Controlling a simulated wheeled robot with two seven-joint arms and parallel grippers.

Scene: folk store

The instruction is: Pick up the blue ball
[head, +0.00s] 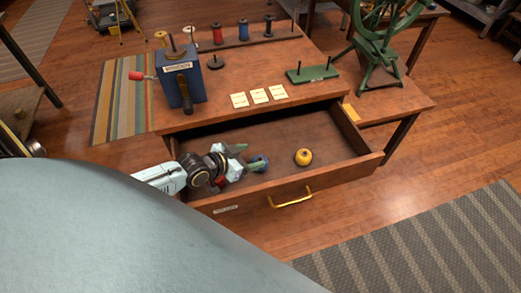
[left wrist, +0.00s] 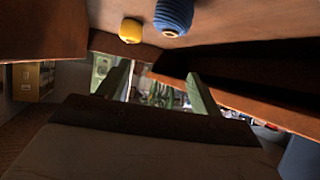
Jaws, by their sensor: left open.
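The blue ball (head: 261,163) lies in the open drawer (head: 330,178), at its left part. It looks like a wound ball of yarn in the left wrist view (left wrist: 173,15), at the top edge and partly cut off. My left gripper (head: 248,157) is open and empty over the drawer's left part, its green-tipped fingers close to the blue ball's left side. In the left wrist view the fingers (left wrist: 158,78) stand apart with the ball beyond and above them in the picture. Whether a finger touches the ball I cannot tell. My right gripper is not in view.
A yellow ball (head: 303,157) lies in the drawer to the right of the blue one. The drawer's front wall has a yellow handle (head: 291,197). On the table stand a blue box with a crank (head: 181,85), spools, cards (head: 259,96) and a green stand (head: 312,74).

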